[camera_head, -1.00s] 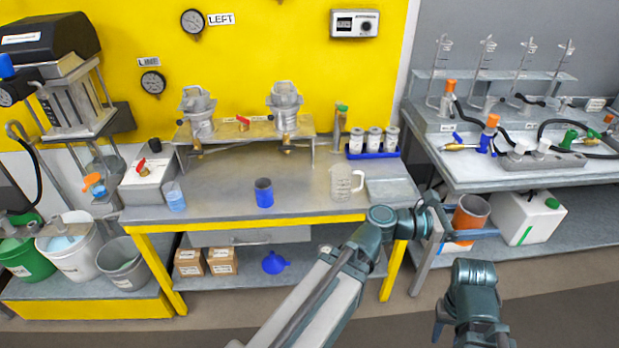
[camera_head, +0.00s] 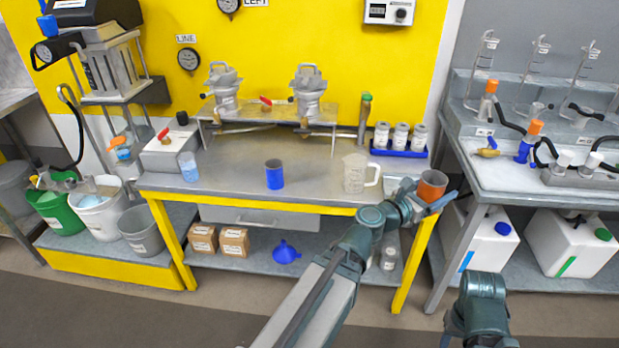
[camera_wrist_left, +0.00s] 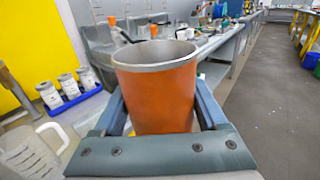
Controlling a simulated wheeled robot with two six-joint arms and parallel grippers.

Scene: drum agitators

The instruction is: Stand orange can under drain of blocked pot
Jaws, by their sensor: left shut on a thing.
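The orange can (camera_head: 432,187) is upright in my left gripper (camera_head: 436,203), beside the right end of the yellow-edged bench. In the left wrist view, the can (camera_wrist_left: 155,95) sits between both fingers, its open rim up and its inside looking empty. Two metal pots stand on the bench's raised rack: a left pot (camera_head: 223,92) and a right pot (camera_head: 308,90). Pipes and valves show below them; which pot is blocked I cannot tell. The can is apart from both. My right arm (camera_head: 482,300) shows at the bottom edge, its fingertips not clear.
A clear jug (camera_head: 356,174), a blue cup (camera_head: 275,175) and a small beaker (camera_head: 188,167) stand on the bench (camera_head: 235,175). A blue tray (camera_head: 398,152) holds white jars. The front middle of the bench is clear between cup and jug.

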